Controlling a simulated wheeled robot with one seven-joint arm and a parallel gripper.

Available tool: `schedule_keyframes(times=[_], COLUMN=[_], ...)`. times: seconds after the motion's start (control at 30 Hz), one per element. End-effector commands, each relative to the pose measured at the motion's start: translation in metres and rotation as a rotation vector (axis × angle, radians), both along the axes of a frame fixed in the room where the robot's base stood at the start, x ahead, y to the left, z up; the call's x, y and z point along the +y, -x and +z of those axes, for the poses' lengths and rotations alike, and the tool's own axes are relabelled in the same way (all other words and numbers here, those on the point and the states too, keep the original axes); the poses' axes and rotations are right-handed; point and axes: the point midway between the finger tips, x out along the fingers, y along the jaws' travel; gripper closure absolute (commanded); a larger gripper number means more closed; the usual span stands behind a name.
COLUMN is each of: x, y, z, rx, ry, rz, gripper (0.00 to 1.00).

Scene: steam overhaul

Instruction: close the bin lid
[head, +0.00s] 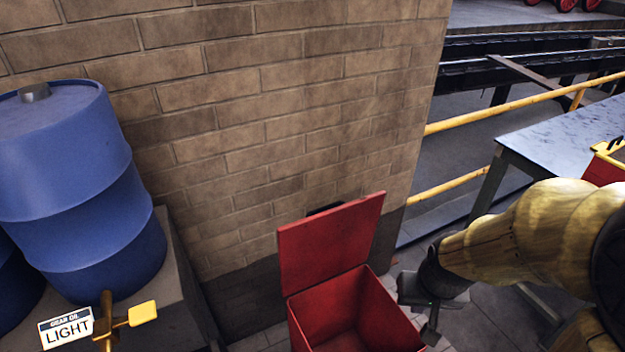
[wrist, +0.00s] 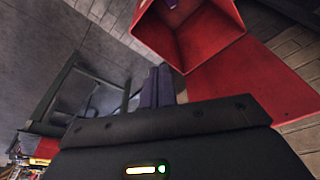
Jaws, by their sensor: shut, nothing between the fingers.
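A red bin (head: 345,312) stands against the brick wall in the head view, open at the top. Its red lid (head: 332,240) stands raised at the back, leaning near the wall. My gripper (head: 432,336) is just to the right of the bin, beside its right rim, with its fingers pointing down. In the wrist view my gripper (wrist: 157,85) shows with its fingers together and nothing between them. The bin (wrist: 190,35) is at the top of the wrist view, with the lid (wrist: 265,95) to its right. A small purple item lies inside the bin.
A blue drum (head: 75,190) stands on a grey block at left, with a yellow tap and a "LIGHT" sign (head: 66,328) in front. A metal table (head: 570,135) and yellow railing (head: 500,110) are at right. The brick wall (head: 270,110) is close behind the bin.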

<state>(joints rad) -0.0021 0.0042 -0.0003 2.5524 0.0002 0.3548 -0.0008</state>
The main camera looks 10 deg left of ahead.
Motion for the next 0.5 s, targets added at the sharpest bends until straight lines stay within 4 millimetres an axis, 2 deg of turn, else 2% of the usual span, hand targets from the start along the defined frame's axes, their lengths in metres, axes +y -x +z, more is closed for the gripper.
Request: schedule_keyframes(times=[0.03, 0.27, 0.5], x=[0.0, 0.003, 0.008], y=[-0.001, -0.01, -0.032], z=[0.027, 0.085, 0.136], rx=[0.001, 0.007, 0.026], ry=[0.0, 0.001, 0.001], rz=[0.001, 0.011, 0.035], gripper=[1.0, 1.0, 1.0])
